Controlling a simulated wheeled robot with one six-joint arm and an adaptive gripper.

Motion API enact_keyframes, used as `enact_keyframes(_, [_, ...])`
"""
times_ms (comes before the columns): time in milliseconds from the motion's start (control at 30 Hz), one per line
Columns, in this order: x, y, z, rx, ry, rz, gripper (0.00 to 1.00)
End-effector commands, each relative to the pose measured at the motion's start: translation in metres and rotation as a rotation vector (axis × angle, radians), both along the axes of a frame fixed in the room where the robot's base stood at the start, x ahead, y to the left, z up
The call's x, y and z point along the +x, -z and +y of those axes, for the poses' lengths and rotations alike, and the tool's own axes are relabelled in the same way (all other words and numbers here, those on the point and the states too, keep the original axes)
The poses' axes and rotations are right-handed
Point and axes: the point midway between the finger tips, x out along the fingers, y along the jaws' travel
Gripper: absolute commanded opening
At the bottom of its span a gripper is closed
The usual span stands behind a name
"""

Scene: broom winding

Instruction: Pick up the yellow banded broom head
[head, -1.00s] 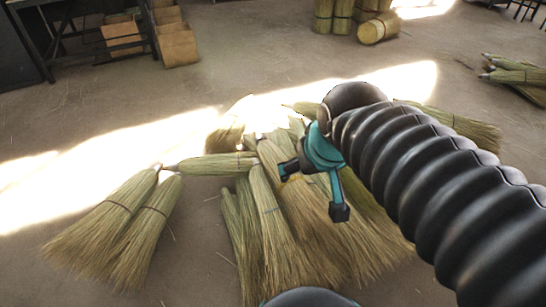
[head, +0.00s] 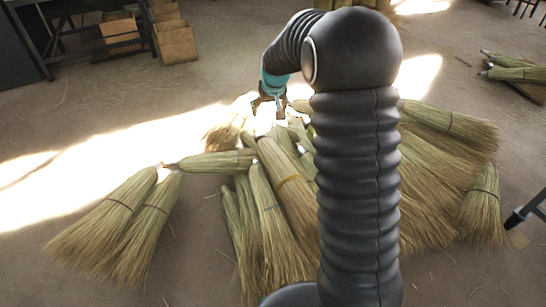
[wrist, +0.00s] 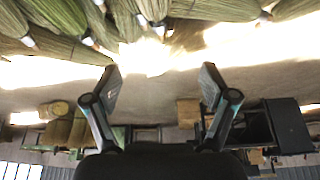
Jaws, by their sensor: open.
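The yellow banded broom head (head: 297,200) lies in the middle of the floor pile, its straw fanned toward me and its yellow band near the upper part. My arm hides part of its right side. My gripper (head: 268,100) is beyond the pile's narrow ends, apart from the yellow banded head. In the wrist view my gripper (wrist: 160,82) has its fingers wide apart with nothing between them. Broom heads cross the top of that view; I cannot tell which is the yellow banded one.
Two broom heads (head: 130,220) lie at the left. More fanned broom heads (head: 450,130) lie right of my arm. Cardboard boxes (head: 175,42) stand at the back left. Another pile (head: 518,74) lies at the far right. Bright sunlight washes out part of the floor.

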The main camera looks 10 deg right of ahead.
Motion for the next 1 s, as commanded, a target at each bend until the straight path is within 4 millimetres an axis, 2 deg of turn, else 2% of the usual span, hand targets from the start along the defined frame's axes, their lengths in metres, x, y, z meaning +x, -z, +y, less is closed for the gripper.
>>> enact_keyframes(33, [0.016,0.02,-0.001,-0.001,-0.002,0.01,0.84])
enact_keyframes(100, [0.035,0.045,-0.002,-0.001,-0.005,0.015,0.84])
enact_keyframes(200, [0.058,0.079,-0.003,-0.002,-0.009,0.019,0.84])
enact_keyframes(333, [0.079,0.114,-0.004,-0.003,-0.013,0.023,0.84])
enact_keyframes(433, [0.088,0.131,-0.004,-0.003,-0.015,0.024,0.84])
enact_keyframes(667, [0.098,0.157,-0.004,-0.004,-0.017,0.026,0.84])
enact_keyframes(1000, [0.12,0.209,-0.002,-0.004,-0.017,0.026,0.84])
